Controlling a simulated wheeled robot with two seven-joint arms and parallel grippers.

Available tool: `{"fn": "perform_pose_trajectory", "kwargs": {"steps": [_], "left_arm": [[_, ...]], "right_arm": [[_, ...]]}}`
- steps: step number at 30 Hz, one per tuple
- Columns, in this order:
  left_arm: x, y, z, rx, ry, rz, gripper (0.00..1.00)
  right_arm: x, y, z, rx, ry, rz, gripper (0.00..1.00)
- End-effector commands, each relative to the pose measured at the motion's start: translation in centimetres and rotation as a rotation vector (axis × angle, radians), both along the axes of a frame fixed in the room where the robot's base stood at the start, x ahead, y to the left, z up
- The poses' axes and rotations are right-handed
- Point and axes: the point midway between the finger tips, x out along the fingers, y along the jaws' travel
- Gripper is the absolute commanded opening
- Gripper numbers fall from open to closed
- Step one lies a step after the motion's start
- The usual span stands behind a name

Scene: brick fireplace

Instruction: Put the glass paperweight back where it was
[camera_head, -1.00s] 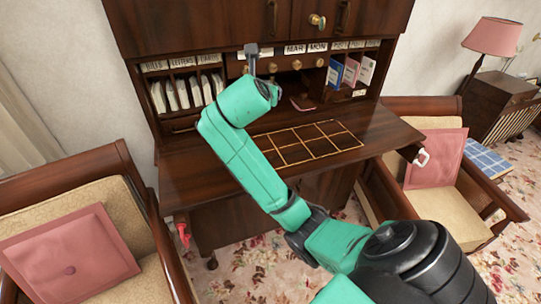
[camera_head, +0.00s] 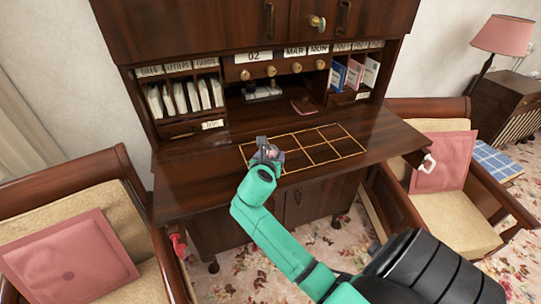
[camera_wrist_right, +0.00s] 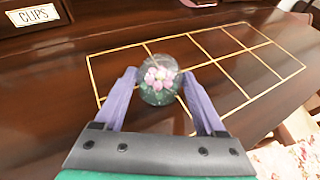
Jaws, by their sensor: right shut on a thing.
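The glass paperweight (camera_wrist_right: 158,90) is a clear ball with pink and white flowers inside. My right gripper (camera_wrist_right: 155,88) is shut on it, one purple finger on each side. In the head view the right gripper (camera_head: 268,146) is at the left end of the gold-lined grid (camera_head: 318,162) on the desk top, and only a little of the paperweight shows between its fingers. In the wrist view the ball overlaps the grid's left cells (camera_wrist_right: 115,75). I cannot tell whether it touches the wood. My left gripper is out of view.
Behind the grid stand pigeonholes with envelopes (camera_head: 185,97), brass knobs, booklets (camera_head: 353,74) and a dark object on a pale base (camera_head: 262,91). The grid's right cells are bare. Armchairs with pink cushions (camera_head: 70,250) flank the desk.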

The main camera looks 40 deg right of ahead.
Motion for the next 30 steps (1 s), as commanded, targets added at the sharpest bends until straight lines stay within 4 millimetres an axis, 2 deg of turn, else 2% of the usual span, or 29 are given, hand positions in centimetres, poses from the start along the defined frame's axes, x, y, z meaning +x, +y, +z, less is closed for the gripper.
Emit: {"fn": "perform_pose_trajectory", "kwargs": {"steps": [6, 7, 8, 9, 17, 19, 23, 30], "left_arm": [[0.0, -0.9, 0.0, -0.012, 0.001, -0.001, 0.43], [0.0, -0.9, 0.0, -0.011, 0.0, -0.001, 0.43], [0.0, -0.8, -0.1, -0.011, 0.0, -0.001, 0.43], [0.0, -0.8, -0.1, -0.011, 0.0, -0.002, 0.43], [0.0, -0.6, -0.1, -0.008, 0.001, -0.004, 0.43], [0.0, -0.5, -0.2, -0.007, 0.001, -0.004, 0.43], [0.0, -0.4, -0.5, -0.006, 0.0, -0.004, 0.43], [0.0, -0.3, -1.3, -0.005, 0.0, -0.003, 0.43]], "right_arm": [[0.0, 0.0, -0.2, -0.002, 0.001, 0.001, 0.0], [0.0, 0.0, -0.3, 0.0, 0.001, 0.0, 0.84], [0.0, 0.0, -0.2, 0.0, 0.001, 0.0, 0.95], [0.0, 0.0, -0.2, 0.0, 0.001, 0.0, 1.0], [0.0, 0.0, 0.1, 0.002, -0.001, -0.001, 1.0], [-0.4, 0.5, 0.2, 0.002, 0.0, 0.001, 1.0], [-1.9, 2.2, 1.1, 0.003, 0.0, 0.002, 1.0], [-5.9, 6.6, 3.5, 0.005, -0.001, 0.001, 1.0]]}}
